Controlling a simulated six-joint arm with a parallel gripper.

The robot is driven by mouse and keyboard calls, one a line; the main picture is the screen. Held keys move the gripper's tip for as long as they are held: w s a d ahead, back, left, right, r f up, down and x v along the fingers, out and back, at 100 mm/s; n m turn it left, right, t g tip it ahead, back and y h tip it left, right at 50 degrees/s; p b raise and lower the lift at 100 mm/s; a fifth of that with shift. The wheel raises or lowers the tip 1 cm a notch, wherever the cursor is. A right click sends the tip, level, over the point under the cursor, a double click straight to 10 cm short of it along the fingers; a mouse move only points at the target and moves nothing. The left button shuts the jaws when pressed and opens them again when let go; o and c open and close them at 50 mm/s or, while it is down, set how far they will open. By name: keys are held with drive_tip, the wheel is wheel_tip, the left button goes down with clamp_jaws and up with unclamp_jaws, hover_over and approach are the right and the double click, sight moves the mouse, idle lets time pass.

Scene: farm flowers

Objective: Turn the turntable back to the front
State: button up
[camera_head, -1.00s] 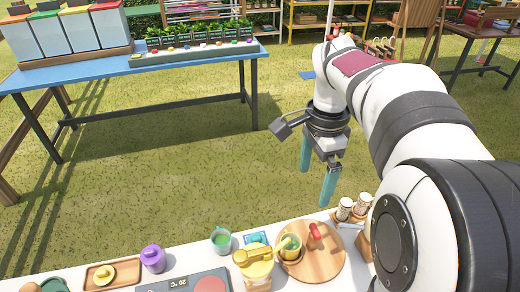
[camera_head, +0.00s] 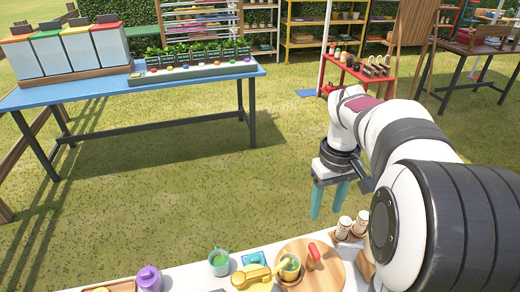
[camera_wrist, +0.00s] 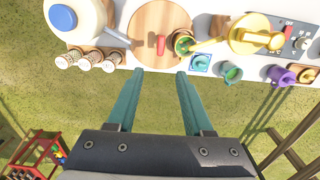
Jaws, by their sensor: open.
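The turntable (camera_head: 325,272) is a round wooden disc on the white table. A red knob or handle (camera_head: 313,252) stands on it, and a pot with green contents and a yellow utensil (camera_head: 289,267) is at its left edge. In the wrist view the turntable (camera_wrist: 147,20) is at the top centre, with the red handle (camera_wrist: 161,45) near its middle. My gripper (camera_head: 328,218) has two teal fingers and is open and empty. It hangs above and beyond the table edge. In the wrist view the fingertips (camera_wrist: 160,72) lie just short of the disc's edge.
Several patterned shakers (camera_wrist: 88,62) stand in a wooden rack beside the turntable. A green cup (camera_head: 219,262), a purple pitcher (camera_head: 149,279) and a yellow lidded pot (camera_wrist: 250,35) stand on the other side. A white round container with a blue top (camera_wrist: 65,17) is nearby. Grass lies beyond the table.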

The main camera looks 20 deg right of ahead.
sight(315, 250)
wheel_tip(315, 250, down, 15)
drive_tip(key=shift+a+f, duration=0.1)
clamp_jaws()
idle(1.4)
